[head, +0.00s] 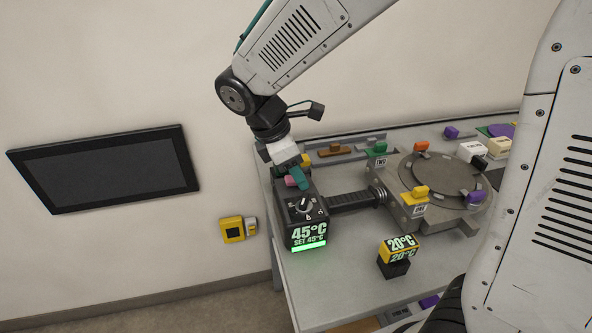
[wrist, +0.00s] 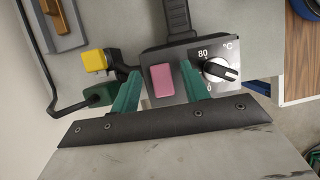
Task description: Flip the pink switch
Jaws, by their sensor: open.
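The pink switch (wrist: 162,80) sits on the metal face of the heater control box (wrist: 185,83), beside a black dial (wrist: 220,70). In the head view the pink switch (head: 291,182) is partly covered by my gripper at the top of the box (head: 304,236). My gripper (wrist: 160,83) is open, with one green finger on each side of the pink switch in the wrist view. In the head view my gripper (head: 302,181) points down at the switch. Whether the fingers touch it cannot be told.
A yellow block (wrist: 95,60) and a rail with an orange-brown handle (wrist: 60,15) are near the gripper. A 20°C display (head: 398,250) stands front right.

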